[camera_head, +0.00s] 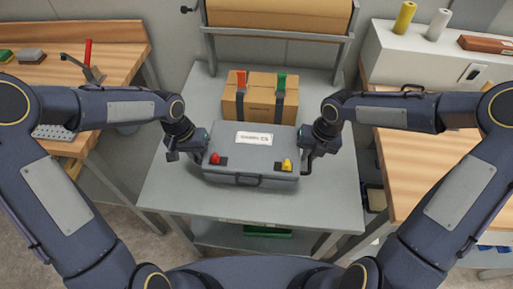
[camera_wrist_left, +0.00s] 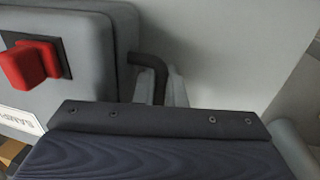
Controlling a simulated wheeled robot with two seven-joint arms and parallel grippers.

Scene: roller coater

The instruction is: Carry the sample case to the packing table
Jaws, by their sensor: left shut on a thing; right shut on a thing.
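The grey sample case (camera_head: 250,161), with a white label, a red latch (camera_head: 215,158), a yellow latch (camera_head: 287,164) and a dark front handle, is level over the front-middle of a grey table (camera_head: 180,200), which looks like the packing table. I cannot tell if it touches the top. My left gripper (camera_head: 202,156) is shut on its left side handle; in the left wrist view the black side handle (camera_wrist_left: 150,68) and red latch (camera_wrist_left: 30,64) show, the fingertips mostly hidden. My right gripper (camera_head: 309,158) is shut at its right side, on the right handle.
A cardboard box (camera_head: 261,108) with dark straps, a red and a green clip stands just behind the case. A brown paper roll (camera_head: 280,18) on a rack is further back. Wooden benches (camera_head: 440,180) flank the table. The grey top is clear in front of the case.

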